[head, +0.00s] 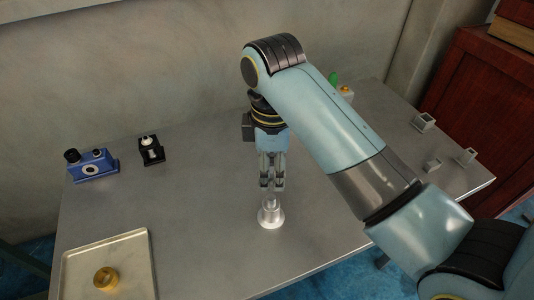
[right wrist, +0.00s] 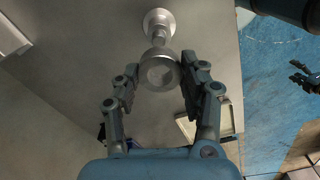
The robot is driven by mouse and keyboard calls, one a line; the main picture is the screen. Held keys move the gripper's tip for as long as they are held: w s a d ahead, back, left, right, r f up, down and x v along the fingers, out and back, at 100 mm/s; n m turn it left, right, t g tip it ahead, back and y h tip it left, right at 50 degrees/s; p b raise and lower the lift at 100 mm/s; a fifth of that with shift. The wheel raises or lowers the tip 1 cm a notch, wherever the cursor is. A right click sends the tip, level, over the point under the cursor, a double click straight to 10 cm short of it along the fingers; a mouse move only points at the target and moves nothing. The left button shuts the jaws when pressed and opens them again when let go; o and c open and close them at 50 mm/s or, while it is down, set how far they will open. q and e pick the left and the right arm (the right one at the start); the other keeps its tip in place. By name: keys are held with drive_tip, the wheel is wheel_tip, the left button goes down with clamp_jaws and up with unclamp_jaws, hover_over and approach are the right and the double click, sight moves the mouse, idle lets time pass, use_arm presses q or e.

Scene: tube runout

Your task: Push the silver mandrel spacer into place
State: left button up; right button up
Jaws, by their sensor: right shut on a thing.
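The silver mandrel (head: 270,217) stands upright on the metal table, with a wide round base and a narrower stem. My right gripper (head: 272,186) points down just above it. In the right wrist view my right gripper (right wrist: 161,73) is shut on a silver ring-shaped spacer (right wrist: 160,71), held between the fingertips. The mandrel's base (right wrist: 158,21) and stem show beyond the spacer, roughly in line with it. I cannot tell whether the spacer is around the stem. A small dark gripper, seemingly my left gripper (right wrist: 304,76), shows at the right edge; its fingers are too small to judge.
A tray (head: 147,252) with a brass ring (head: 106,279) lies at front left. A blue device (head: 92,165) and a black fixture (head: 151,150) stand at back left. Several small grey blocks (head: 423,122) sit on the right. The table between tray and mandrel is clear.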

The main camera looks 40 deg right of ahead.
sight(270, 197)
drive_tip(key=shift+w+f, duration=0.1)
wheel_tip(270, 197, down, 3)
drive_tip(key=shift+f+b, duration=0.1)
drive_tip(key=shift+b, duration=0.5)
drive_tip(key=shift+f, duration=0.65)
drive_tip(key=shift+f+b, duration=0.4)
drive_tip(key=shift+f, duration=0.15)
use_arm(q)
drive_tip(key=shift+w+f, duration=0.2)
drive_tip(key=shift+f, duration=0.8)
drive_tip(key=shift+w, duration=0.15)
use_arm(e)
drive_tip(key=shift+f, duration=0.25)
use_arm(q)
drive_tip(key=shift+f+b, duration=0.6)
use_arm(e)
drive_tip(key=shift+f, duration=1.55)
